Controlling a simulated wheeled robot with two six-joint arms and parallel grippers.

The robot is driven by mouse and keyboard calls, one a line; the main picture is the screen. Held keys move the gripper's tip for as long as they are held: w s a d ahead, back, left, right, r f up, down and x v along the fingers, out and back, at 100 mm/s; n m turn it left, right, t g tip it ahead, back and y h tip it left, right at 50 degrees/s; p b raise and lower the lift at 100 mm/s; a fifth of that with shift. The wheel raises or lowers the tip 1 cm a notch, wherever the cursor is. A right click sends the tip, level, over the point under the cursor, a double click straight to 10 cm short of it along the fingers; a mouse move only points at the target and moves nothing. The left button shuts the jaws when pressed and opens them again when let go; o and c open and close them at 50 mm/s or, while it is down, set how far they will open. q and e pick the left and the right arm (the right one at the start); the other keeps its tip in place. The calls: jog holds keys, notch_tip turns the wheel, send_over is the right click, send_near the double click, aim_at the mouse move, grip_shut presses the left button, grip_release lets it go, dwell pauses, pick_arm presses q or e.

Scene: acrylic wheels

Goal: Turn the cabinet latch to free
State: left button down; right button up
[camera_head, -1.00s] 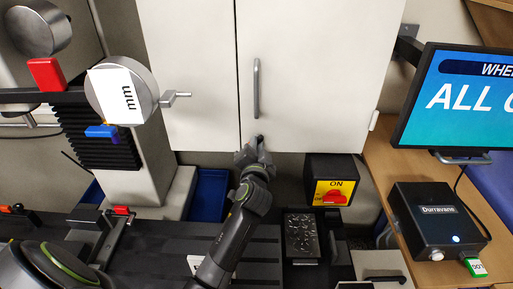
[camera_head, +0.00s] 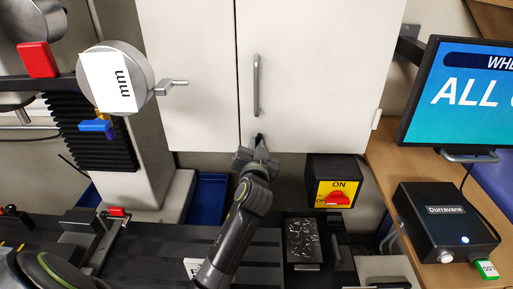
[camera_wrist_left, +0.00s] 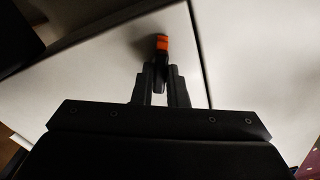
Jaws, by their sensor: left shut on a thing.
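The cabinet latch is a small dark piece (camera_head: 259,137) at the bottom edge of the white cabinet door (camera_head: 310,60), below the door's grey bar handle (camera_head: 256,85). In the left wrist view the latch (camera_wrist_left: 162,43) shows an orange-red end and a dark body. My left gripper (camera_wrist_left: 160,76) is shut on the latch, with a finger on each side of its dark part. In the head view this gripper (camera_head: 257,150) reaches up to the door's lower edge from below and hides part of the latch. My right gripper is not in view.
A yellow switch box with a red knob (camera_head: 337,197) sits right of my left arm. A machine column with a round dial (camera_head: 117,82) and crank stands at left. A monitor (camera_head: 460,100) and a black box (camera_head: 447,222) are on the wooden counter at right.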

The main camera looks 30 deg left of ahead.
pick_arm(q)
jog(key=shift+n, duration=0.4)
jog(key=n+b, duration=0.3)
jog(key=n, duration=0.1)
jog(key=shift+f, duration=0.1)
jog(key=c, duration=1.6)
grip_release()
jog(key=shift+s, duration=0.1)
jog(key=shift+o, duration=1.4)
